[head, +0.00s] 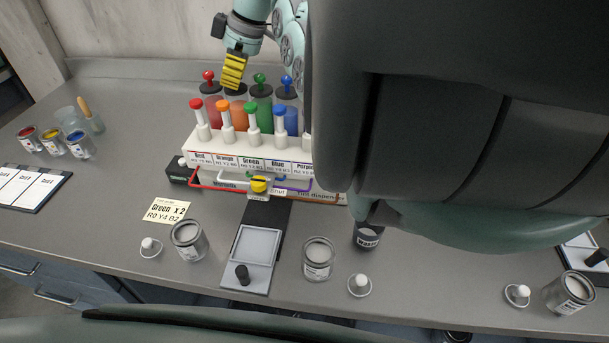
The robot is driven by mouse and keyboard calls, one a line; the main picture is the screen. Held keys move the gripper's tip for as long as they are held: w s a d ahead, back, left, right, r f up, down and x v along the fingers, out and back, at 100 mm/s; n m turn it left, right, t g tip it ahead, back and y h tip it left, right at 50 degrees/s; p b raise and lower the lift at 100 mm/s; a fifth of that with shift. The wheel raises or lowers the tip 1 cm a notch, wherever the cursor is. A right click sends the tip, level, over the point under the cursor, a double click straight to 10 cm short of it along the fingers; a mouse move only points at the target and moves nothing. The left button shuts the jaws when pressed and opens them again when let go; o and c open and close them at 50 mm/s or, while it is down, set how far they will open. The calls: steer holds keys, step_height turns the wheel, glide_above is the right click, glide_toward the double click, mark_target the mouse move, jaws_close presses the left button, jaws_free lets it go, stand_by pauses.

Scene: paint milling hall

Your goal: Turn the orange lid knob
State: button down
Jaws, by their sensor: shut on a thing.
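My gripper (234,72), with yellow fingers, is at the back row of the paint dispenser (198,155). It is shut on the orange lid knob above the black lid (236,89) of the orange canister. The fingers hide the knob, so its turn angle cannot be seen. In the same row, the red lid knob (208,76) is to the left. The green lid knob (260,79) and blue lid knob (287,81) are to the right. A separate orange-capped white plunger (222,106) stands in front of the orange canister.
Other capped plungers stand in the front row. A yellow valve knob (259,184) is on the dispenser's front. A scale (257,245), an open can (188,240) and a note card (169,211) lie nearer. My arm hides the dispenser's right side.

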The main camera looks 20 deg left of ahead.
steer(key=c, duration=1.1)
jaws_free()
steer(key=shift+s, duration=0.1)
steer(key=shift+o, duration=1.4)
steer(key=shift+d, duration=0.1)
steer(key=shift+w, duration=0.2)
steer(key=shift+d+r, duration=0.1)
steer(key=shift+r, duration=0.15)
steer(key=v, duration=1.1)
steer(key=shift+r, duration=0.2)
steer(key=shift+o, duration=0.4)
steer(key=shift+s, duration=0.1)
